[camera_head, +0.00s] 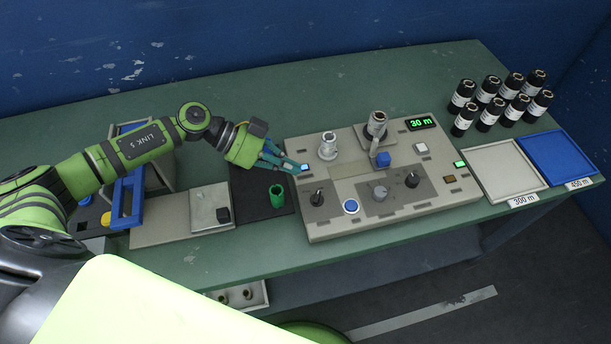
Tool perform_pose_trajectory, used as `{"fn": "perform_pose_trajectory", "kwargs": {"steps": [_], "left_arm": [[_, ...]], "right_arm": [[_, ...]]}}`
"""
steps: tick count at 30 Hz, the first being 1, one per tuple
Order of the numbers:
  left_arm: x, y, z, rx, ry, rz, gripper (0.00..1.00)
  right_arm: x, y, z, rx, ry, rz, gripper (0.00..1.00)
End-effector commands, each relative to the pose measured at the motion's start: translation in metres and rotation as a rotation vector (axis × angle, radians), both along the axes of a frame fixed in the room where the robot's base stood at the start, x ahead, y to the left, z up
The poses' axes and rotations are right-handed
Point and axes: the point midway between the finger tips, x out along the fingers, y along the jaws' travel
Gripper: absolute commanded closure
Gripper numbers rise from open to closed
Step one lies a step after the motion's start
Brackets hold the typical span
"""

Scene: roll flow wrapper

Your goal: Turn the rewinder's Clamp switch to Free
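The beige rewinder panel (345,232) lies on the green bench, with a spindle at the left and another at the back. Two black lever switches stand on dark patches, the left lever (317,198) and the right lever (411,180). Their labels are too small to read, so I cannot tell which is Clamp or how it is set. A grey knob (380,194) sits between them. My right gripper is not in view.
A green cup (276,195) stands on a black mat (246,208) just left of the panel. A display (422,123) reads 30 m. Several black rolls (464,120) stand behind a grey tray (487,190) and a blue tray (576,176) at the right.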

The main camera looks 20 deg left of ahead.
Motion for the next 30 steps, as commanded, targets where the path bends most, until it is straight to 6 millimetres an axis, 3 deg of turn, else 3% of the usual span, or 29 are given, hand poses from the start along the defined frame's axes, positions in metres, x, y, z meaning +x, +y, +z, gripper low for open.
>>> {"fn": "perform_pose_trajectory", "kwargs": {"steps": [1,3,7,22,30], "left_arm": [[-0.005,0.018,-0.006,0.06,0.051,-0.014,1.0],[-0.012,0.035,-0.012,0.119,0.11,-0.027,1.0],[-0.019,0.047,-0.017,0.165,0.165,-0.035,1.0],[-0.016,-0.012,-0.068,0.163,0.167,-0.039,1.0],[-0.015,-0.026,-0.083,0.165,0.165,-0.037,1.0]], "right_arm": [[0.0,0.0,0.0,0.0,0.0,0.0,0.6],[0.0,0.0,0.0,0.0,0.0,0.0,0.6],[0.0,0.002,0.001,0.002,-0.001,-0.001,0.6],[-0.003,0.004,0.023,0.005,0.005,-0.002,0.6],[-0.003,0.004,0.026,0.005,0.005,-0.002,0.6]]}}
